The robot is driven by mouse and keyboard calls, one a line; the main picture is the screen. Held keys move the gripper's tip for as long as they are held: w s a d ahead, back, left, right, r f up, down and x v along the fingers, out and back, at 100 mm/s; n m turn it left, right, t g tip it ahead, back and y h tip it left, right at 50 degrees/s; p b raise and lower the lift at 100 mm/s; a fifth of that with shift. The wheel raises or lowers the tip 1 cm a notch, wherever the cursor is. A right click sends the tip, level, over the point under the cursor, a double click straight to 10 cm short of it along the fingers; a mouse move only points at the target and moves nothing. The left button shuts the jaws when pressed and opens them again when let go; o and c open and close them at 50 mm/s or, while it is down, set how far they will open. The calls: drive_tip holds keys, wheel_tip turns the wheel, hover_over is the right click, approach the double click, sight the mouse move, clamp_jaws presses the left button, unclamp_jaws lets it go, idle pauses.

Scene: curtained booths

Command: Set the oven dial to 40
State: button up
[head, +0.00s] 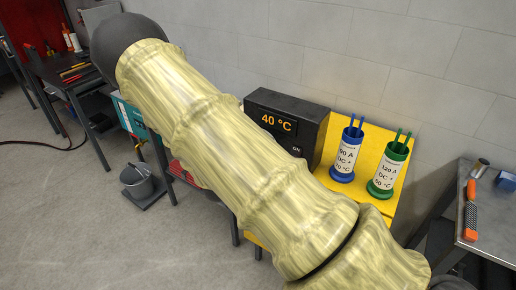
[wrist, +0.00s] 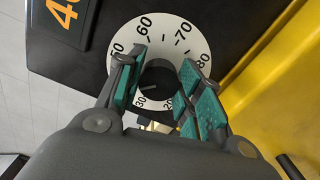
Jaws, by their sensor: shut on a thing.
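The oven (head: 313,120) is a dark box on a yellow table, and its orange display (head: 277,122) reads 40 °C. In the head view my arm hides its dial. In the wrist view the white dial face (wrist: 166,30) shows 50, 60, 70, 80 and 30; the spot between 30 and 50 is behind my left finger. The black knob (wrist: 158,78) sits at its centre, with a pale mark pointing to the lower left, toward that hidden part. My gripper (wrist: 163,80) is shut on the knob, one teal-padded finger on each side.
On the yellow table (head: 367,150), a blue labelled holder (head: 347,158) and a green one (head: 387,175) with rods stand right of the oven. A grey bench (head: 490,215) with an orange-handled tool is at the right. A grey bucket (head: 137,180) stands on the floor at left.

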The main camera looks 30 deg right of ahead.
drive_tip(key=shift+f+n, duration=0.1)
drive_tip(key=shift+n, duration=0.2)
drive_tip(key=o, duration=1)
drive_tip(key=shift+o, duration=0.2)
drive_tip(key=v, duration=1.2)
